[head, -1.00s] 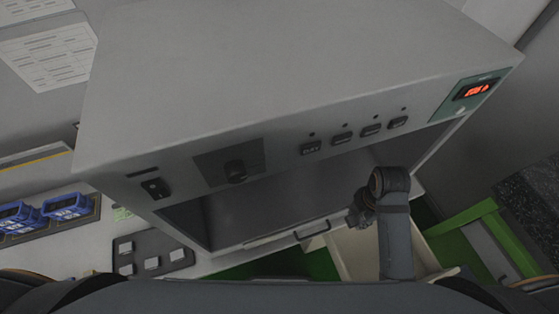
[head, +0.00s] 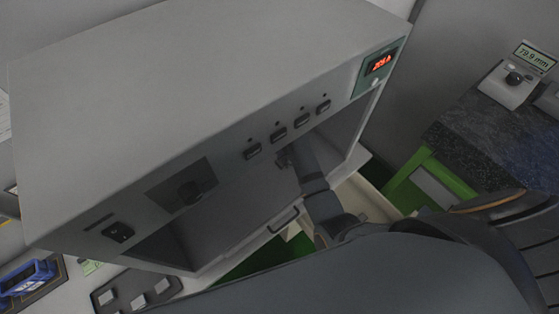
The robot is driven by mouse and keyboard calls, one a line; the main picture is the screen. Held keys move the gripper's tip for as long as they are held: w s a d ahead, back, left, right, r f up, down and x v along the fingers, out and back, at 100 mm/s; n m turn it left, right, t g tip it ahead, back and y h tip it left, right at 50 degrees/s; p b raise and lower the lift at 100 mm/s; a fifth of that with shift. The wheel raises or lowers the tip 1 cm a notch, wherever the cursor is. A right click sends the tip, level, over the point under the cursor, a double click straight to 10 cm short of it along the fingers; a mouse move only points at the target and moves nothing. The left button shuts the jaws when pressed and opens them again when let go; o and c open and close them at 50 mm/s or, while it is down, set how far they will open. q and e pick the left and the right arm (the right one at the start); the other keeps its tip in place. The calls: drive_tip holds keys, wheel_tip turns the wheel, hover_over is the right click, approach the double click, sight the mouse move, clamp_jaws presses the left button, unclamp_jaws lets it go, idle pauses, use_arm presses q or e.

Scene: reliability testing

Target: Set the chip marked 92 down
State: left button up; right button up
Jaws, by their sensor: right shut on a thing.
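My right arm reaches up to the open front of the large grey oven-like cabinet (head: 215,75). A dark tray (head: 121,303) with a few small white chips (head: 137,299) lies at the lower left, partly cut off. My left gripper is not in view.
A dark-topped bench (head: 490,140) with a gauge (head: 512,82) stands at the right. Blue items (head: 27,278) sit at the lower left.

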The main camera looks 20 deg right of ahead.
sight(280, 159)
drive_tip(key=w+f, duration=0.2)
drive_tip(key=shift+w+a+f+p, duration=0.1)
drive_tip(key=shift+a+f+p, duration=0.25)
drive_tip(key=shift+a+p, duration=0.05)
drive_tip(key=shift+f, duration=0.6)
wheel_tip(280, 159, down, 3)
drive_tip(key=shift+w+r+p, duration=0.1)
drive_tip(key=shift+w+p, duration=0.05)
drive_tip(key=shift+p, duration=0.35)
drive_tip(key=shift+f, duration=0.2)
drive_tip(key=shift+f, duration=0.1)
drive_tip(key=o, duration=0.9)
